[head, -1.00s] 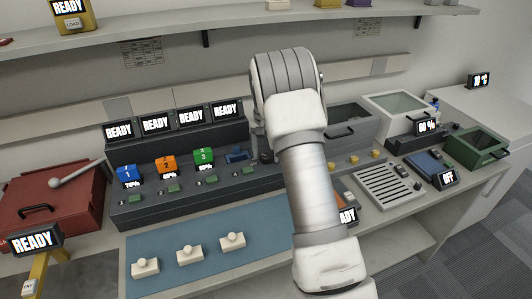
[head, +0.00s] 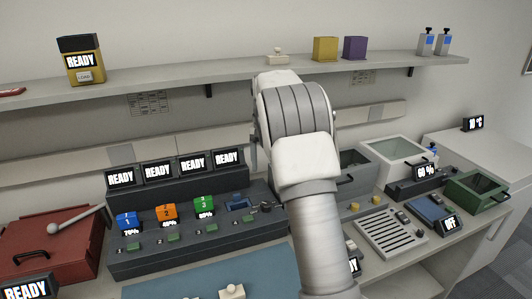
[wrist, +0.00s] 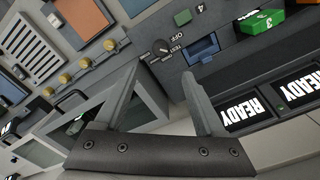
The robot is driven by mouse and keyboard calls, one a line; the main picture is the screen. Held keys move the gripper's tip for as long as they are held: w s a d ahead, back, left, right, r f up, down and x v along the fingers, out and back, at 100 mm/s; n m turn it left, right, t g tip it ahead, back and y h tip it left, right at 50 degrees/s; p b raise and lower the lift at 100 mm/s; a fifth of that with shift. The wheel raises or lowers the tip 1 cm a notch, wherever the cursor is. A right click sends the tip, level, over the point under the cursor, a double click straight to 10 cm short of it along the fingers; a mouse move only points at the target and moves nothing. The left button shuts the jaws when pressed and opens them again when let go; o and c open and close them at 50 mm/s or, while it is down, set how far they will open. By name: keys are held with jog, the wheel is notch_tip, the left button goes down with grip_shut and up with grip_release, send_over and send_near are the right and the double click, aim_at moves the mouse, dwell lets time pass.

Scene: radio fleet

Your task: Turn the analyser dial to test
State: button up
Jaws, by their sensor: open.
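The analyser dial, a small dark round knob (wrist: 160,46), shows at the top middle of the wrist view, with the words TEST and OFF printed beside it. Its pointer is too small to read surely. In the head view the dial (head: 266,208) sits at the right end of the dark charger-like unit (head: 150,265), just left of my arm. My gripper (wrist: 160,70) is open and empty. In the wrist view its two fingers lie either side of the dial's line, with the dial beyond the fingertips; touching is not visible. My arm hides the gripper in the head view.
A blue empty slot (wrist: 203,50) lies beside the dial, near the right finger. READY screens (wrist: 243,108) stand close to that finger. A grey glass-lidded box (wrist: 150,100) is behind the left finger. Yellow knobs (wrist: 65,78) and a slotted tray (head: 390,233) are further off.

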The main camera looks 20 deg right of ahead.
jog(key=shift+r, duration=1.75)
jog(key=shift+r, duration=0.1)
jog(key=s+a+r+n+t, duration=0.2)
jog(key=s+a+r, duration=0.2)
jog(key=s+r, duration=0.3)
jog(key=s+a+r+n+t, duration=0.1)
jog(key=s+a+r, duration=0.25)
jog(key=s, duration=0.65)
jog(key=s+a+f+n+t, duration=0.1)
jog(key=s+a+f+n, duration=0.1)
jog(key=s, duration=0.7)
jog(key=s+a+f+n+t, duration=0.1)
jog(key=s+a+f+n, duration=0.1)
jog(key=s, duration=0.7)
jog(key=shift+s+a+f+t, duration=0.2)
jog(key=shift+f+t, duration=0.2)
